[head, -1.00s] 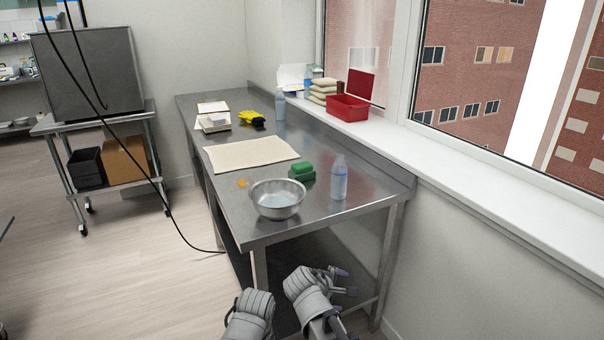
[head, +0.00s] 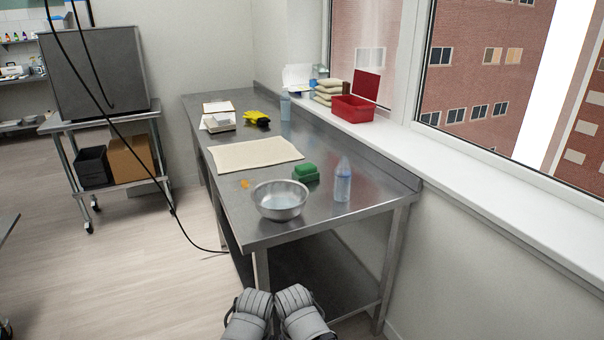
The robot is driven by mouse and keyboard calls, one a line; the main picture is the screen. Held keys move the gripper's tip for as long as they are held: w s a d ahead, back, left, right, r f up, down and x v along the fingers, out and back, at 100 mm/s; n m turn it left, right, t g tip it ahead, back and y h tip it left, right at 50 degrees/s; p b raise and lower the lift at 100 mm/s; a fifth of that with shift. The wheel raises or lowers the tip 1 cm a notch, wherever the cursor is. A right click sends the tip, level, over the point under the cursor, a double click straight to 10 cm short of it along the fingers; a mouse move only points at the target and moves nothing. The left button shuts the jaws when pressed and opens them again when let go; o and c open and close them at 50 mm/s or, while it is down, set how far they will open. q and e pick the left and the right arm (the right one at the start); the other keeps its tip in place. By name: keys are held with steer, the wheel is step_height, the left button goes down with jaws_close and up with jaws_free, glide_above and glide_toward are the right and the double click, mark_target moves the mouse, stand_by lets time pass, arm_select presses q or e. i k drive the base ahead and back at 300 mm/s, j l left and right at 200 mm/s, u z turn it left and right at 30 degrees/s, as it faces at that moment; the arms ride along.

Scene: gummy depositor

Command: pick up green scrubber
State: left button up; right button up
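The green scrubber (head: 305,172) lies on the steel table (head: 222,197), just behind and to the right of a metal bowl (head: 280,212) and to the left of a clear bottle (head: 343,180). It looks like a small green block. Nothing holds it. Two rounded grey parts of my arms show at the bottom edge, below the table's front edge. Neither of my grippers shows, so I cannot see whether they are open or shut.
A beige mat (head: 256,154) lies behind the scrubber. Yellow and black gloves (head: 257,118) and a second bottle (head: 285,107) stand farther back. A red box (head: 353,109) sits on the windowsill. A black cable (head: 130,134) hangs at the left. The table has a lower shelf.

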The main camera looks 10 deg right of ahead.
mark_target(307, 172)
steer(key=i+l+u, duration=0.25)
steer(key=l+u, duration=0.25)
steer(key=l, duration=0.15)
steer(key=l+u, duration=0.25)
steer(key=l, duration=0.15)
steer(key=i, duration=0.05)
